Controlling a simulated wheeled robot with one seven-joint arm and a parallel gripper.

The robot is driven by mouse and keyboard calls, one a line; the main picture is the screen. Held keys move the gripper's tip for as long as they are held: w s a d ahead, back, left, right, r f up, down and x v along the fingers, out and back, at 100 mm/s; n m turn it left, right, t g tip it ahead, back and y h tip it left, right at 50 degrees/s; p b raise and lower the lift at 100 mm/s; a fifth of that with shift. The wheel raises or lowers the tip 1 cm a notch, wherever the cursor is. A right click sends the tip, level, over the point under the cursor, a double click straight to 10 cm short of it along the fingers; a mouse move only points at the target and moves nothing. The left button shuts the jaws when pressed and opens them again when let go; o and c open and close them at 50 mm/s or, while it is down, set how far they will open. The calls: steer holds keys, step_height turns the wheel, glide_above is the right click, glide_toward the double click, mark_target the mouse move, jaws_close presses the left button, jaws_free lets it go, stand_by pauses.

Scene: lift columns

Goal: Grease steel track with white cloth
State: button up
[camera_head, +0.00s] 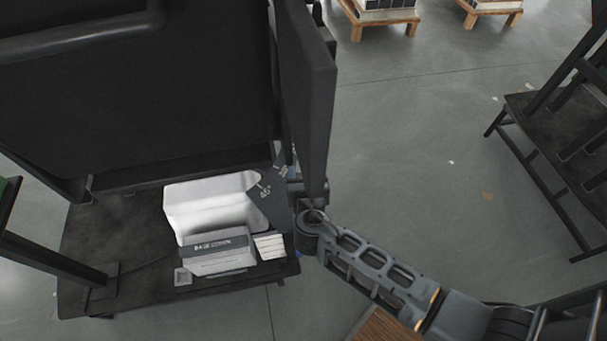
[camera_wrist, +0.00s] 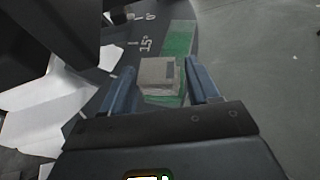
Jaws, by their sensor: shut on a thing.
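My gripper (camera_wrist: 160,78) is shut on a small pale grey folded block, which looks like the white cloth (camera_wrist: 156,70), between its two blue fingers. Beyond the cloth is a green strip (camera_wrist: 180,38) beside a dark plate with white angle marks (camera_wrist: 145,46). In the head view a dark upright column (camera_head: 308,105) stands just above the end of my arm. I cannot tell which surface is the steel track. The gripper and cloth are mostly hidden in the head view, and contact with the track cannot be seen.
A dark platform (camera_head: 115,230) carries a white block (camera_head: 212,203), a grey labelled box (camera_head: 222,252) and small pale pieces (camera_head: 269,246). A large dark panel (camera_head: 130,90) rises behind. A black rack (camera_head: 555,130) stands right. Grey floor (camera_head: 420,130) between is open.

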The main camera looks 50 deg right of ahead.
steer(key=shift+w+d+r+p, duration=0.1)
steer(key=shift+w+d+p, duration=0.2)
steer(key=shift+d, duration=0.35)
steer(key=shift+w+d+r+p, duration=0.15)
steer(key=shift+w+d, duration=0.25)
steer(key=shift+d, duration=0.25)
steer(key=shift+w+d+f, duration=0.1)
steer(key=shift+w+d, duration=0.25)
steer(key=shift+d, duration=0.35)
steer(key=shift+w+d, duration=0.35)
steer(key=shift+d, duration=0.3)
steer(key=shift+w+d, duration=0.15)
steer(key=shift+d, duration=0.15)
steer(key=shift+c, duration=1.3)
steer(key=shift+w+d, duration=0.15)
steer(key=shift+d, duration=0.35)
steer(key=shift+c, duration=0.9)
steer(key=shift+w+d+f, duration=0.25)
steer(key=shift+w+d, duration=0.35)
steer(key=shift+d, duration=0.35)
